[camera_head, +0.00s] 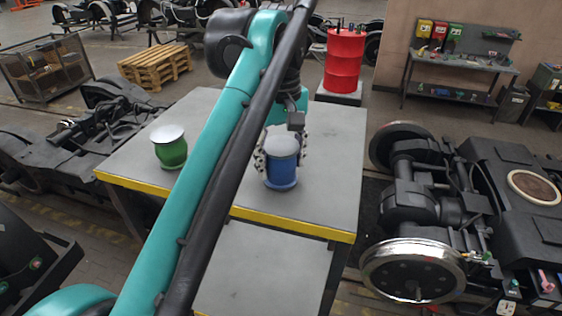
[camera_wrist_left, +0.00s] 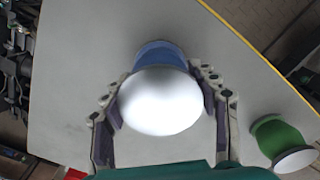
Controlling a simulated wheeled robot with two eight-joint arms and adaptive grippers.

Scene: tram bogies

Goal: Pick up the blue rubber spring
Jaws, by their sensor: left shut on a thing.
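The blue rubber spring (camera_head: 282,170) stands upright on the grey table (camera_head: 325,190) with its pale round top facing up. My left gripper (camera_head: 282,155) has its two fingers on opposite sides of the spring, shut on it. In the left wrist view the spring's white top (camera_wrist_left: 160,98) fills the space between the fingers, with its blue body (camera_wrist_left: 160,54) behind. Whether its base touches the table is hard to tell, but it looks at table level. My right gripper is not in view.
A green spring (camera_head: 170,149) with a white top stands on the table to the left. A red barrel (camera_head: 344,62) is behind the table. Wheeled bogies (camera_head: 415,270) stand to the right, and a workbench (camera_head: 460,75) is at the back right.

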